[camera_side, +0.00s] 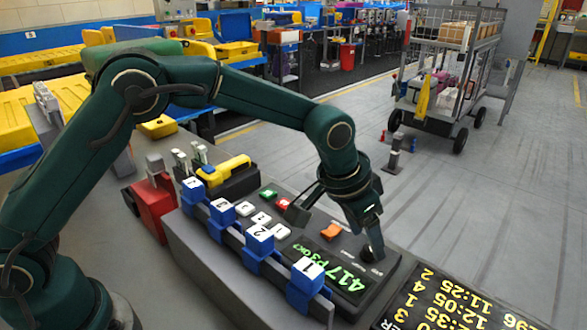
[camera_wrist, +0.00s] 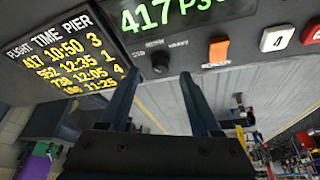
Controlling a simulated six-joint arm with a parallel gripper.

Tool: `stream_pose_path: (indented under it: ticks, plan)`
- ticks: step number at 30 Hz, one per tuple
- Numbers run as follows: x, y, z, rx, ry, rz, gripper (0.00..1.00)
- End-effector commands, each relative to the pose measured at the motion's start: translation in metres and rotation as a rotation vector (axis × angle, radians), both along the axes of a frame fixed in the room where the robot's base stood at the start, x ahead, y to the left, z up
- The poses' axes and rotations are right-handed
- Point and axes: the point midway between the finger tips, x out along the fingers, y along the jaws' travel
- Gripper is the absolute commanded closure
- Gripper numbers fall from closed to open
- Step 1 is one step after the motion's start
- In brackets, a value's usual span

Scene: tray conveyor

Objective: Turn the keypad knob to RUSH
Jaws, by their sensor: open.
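The keypad (camera_side: 315,250) is a dark sloped panel with green digits starting 417. Its knob (camera_wrist: 160,62) is small, dark and round, below the green display in the wrist view. Small pale labels sit around it, too small to read surely, and I cannot tell which one it points to. In the wrist view, my gripper (camera_wrist: 160,80) is open, its two fingers apart on either side of the knob's line. In the side view, my gripper (camera_side: 371,246) points down at the panel's right end, close over the knob, which it largely hides. Contact cannot be told.
An orange button (camera_side: 331,232) sits beside the knob. Blue numbered blocks (camera_side: 305,285) line the panel's near edge. A black flight board (camera_side: 440,305) lies at the right. A yellow hand tool (camera_side: 224,170) lies behind the blocks. A luggage cart (camera_side: 440,110) stands on open floor.

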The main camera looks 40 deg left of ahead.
Motion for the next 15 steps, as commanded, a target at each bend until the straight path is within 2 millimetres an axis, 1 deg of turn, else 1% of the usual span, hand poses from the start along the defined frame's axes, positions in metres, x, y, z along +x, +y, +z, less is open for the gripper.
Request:
stream_pose_path:
  ticks: [1,6,15]
  plan:
    - [0.002,-0.001,-0.007,0.001,0.004,0.001,0.36]
    - [0.008,-0.003,-0.021,0.001,0.001,0.001,0.36]
    - [0.01,-0.003,-0.024,0.0,-0.001,0.002,0.36]
